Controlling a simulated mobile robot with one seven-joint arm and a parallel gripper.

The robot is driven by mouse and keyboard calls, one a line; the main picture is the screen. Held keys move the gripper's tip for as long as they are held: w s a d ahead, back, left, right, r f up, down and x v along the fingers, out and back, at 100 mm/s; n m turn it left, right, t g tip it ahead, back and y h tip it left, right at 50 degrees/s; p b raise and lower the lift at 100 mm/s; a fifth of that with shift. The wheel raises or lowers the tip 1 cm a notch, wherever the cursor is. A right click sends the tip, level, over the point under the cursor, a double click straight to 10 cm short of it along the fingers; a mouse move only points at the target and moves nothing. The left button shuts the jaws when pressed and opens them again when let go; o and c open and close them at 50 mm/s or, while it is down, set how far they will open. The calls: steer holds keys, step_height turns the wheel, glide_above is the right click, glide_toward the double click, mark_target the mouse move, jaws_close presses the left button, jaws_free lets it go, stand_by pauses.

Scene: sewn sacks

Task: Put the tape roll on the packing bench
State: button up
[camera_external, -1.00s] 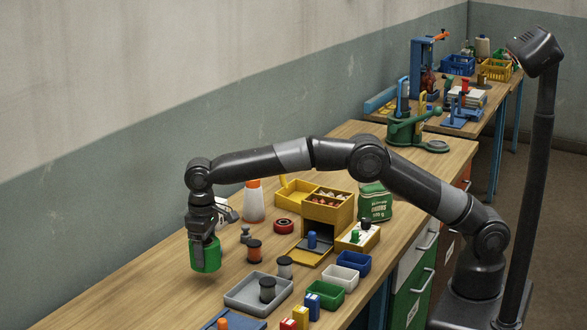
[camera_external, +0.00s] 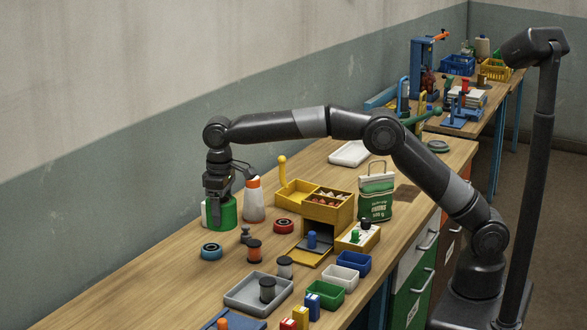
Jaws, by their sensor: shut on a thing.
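My gripper (camera_external: 218,196) points down at the left part of the near wooden bench (camera_external: 130,290). It is shut on a green cylinder (camera_external: 224,214), whose top the fingers partly hide. I cannot tell whether its underside touches the bench. Two ring-shaped rolls lie flat on this bench: a blue one (camera_external: 211,251) just in front of the gripper and a red one (camera_external: 284,226) to its right. I cannot tell which is the tape roll. A second wooden bench (camera_external: 402,114) stands behind; nothing marks either as the packing bench.
A white bottle with an orange top (camera_external: 253,200) stands close right of the gripper. A yellow drawer box (camera_external: 328,212), thread spools (camera_external: 254,251), a grey tray (camera_external: 246,302) and a green-and-white sack (camera_external: 375,195) stand further right. The bench's left front is clear.

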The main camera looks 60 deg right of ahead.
step_height(320, 180, up, 3)
steer(key=shift+f, duration=0.1)
steer(key=s+d+m, duration=0.1)
steer(key=d+m, duration=0.8)
steer(key=d, duration=3.9)
steer(key=s+d+m, duration=0.3)
steer(key=s+d, duration=0.4)
steer(key=d, duration=0.5)
steer(key=s+d+m, duration=0.4)
steer(key=s+d, duration=0.6)
steer(key=s, duration=0.4)
steer(key=s+d+m, duration=0.4)
steer(key=s+d, duration=0.6)
steer(key=s, duration=0.3)
steer(key=w+f, duration=0.3)
steer(key=f, duration=0.1)
steer(key=w+a+f, duration=0.1)
steer(key=w+f, duration=0.3)
steer(key=w+a+f, duration=0.1)
steer(key=w+f, duration=0.2)
steer(key=f, duration=0.1)
steer(key=shift+w+a, duration=0.15)
steer(key=shift+w, duration=0.05)
steer(key=shift+w+f, duration=0.2)
steer(key=shift+a+f, duration=0.1)
steer(key=shift+f, duration=1.9)
